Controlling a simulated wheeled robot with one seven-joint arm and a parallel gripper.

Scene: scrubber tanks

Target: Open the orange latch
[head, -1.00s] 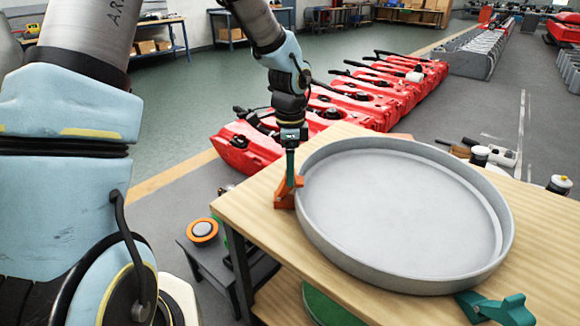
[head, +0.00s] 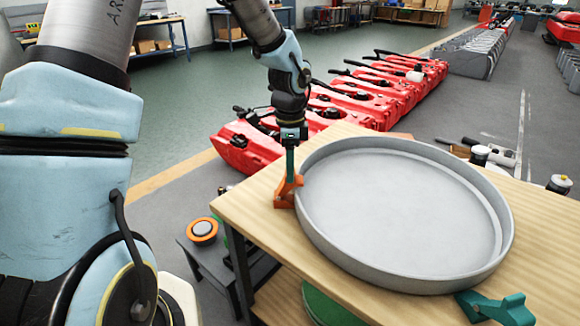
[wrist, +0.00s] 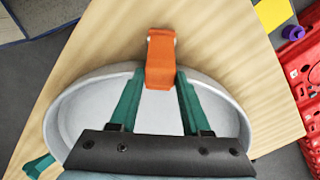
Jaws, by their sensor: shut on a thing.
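The orange latch (head: 286,190) stands on the wooden table at the left rim of a large round grey tray (head: 330,236). In the wrist view the orange latch (wrist: 160,58) lies between the two green fingers of my gripper (wrist: 160,78). In the head view my gripper (head: 290,172) points straight down with its fingers at the latch's upright part. It is shut on the latch. A green latch (head: 497,308) sits at the tray's near right side. The fingers partly hide the orange latch's upper part in the head view.
The wooden table (head: 262,226) has bare surface around the tray. A row of red tanks (head: 340,108) lies on the floor behind it. A low dark stand with an orange-topped round part (head: 202,230) is left of the table. Bottles and brushes (head: 490,153) lie at the right.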

